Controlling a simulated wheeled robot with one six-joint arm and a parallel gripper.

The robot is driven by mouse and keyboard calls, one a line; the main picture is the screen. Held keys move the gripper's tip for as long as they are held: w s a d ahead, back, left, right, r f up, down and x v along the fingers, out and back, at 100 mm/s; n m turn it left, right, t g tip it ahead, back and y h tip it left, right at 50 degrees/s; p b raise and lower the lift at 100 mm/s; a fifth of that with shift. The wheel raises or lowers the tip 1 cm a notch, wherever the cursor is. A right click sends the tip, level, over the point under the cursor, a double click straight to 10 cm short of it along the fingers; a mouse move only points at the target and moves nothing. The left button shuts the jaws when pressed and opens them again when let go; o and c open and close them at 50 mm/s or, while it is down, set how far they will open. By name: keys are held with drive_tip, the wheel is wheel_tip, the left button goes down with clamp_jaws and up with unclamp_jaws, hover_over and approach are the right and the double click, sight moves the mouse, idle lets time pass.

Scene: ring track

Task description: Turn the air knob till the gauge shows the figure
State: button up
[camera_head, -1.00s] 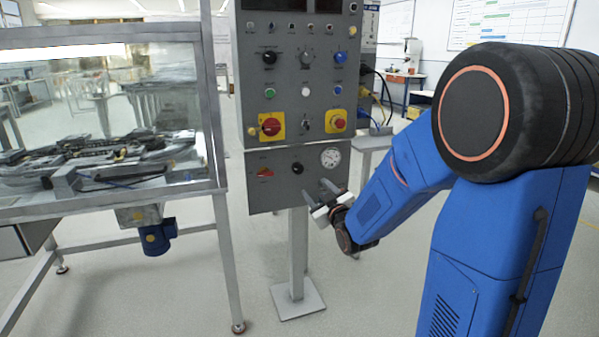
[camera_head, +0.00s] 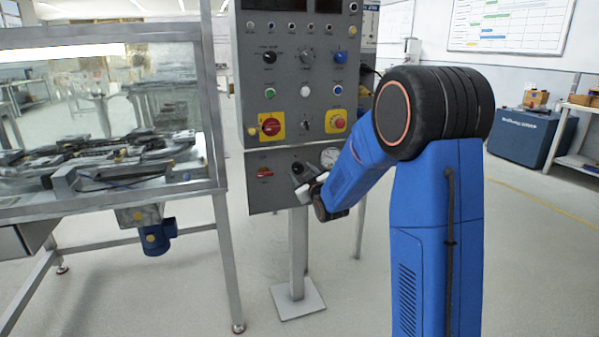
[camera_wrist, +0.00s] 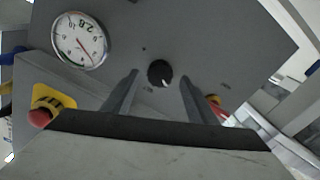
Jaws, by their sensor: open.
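The air knob (camera_wrist: 160,73) is small, round and black with a white mark, on the grey lower panel. In the wrist view it lies between and beyond the two fingertips of my gripper (camera_wrist: 157,80), which is open and seems not to touch it. The round white gauge (camera_wrist: 80,40) is at the upper left there, with a red needle and a printed figure that looks like 2.8, seen upside down. In the head view the gauge (camera_head: 329,158) is partly hidden by my arm. My gripper (camera_head: 302,180) is in front of the knob (camera_head: 297,168) there.
A red switch (camera_head: 265,172) is left of the knob. Above are a red rotary switch on yellow (camera_head: 270,126) and a red emergency button (camera_head: 338,124). A glass-walled bench (camera_head: 100,120) stands close on the left. The floor at right is open.

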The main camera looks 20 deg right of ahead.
sight(298, 168)
drive_tip(key=shift+w, duration=1.25)
drive_tip(key=c, duration=1.1)
drive_tip(key=shift+o, duration=0.2)
drive_tip(key=shift+m, duration=0.3)
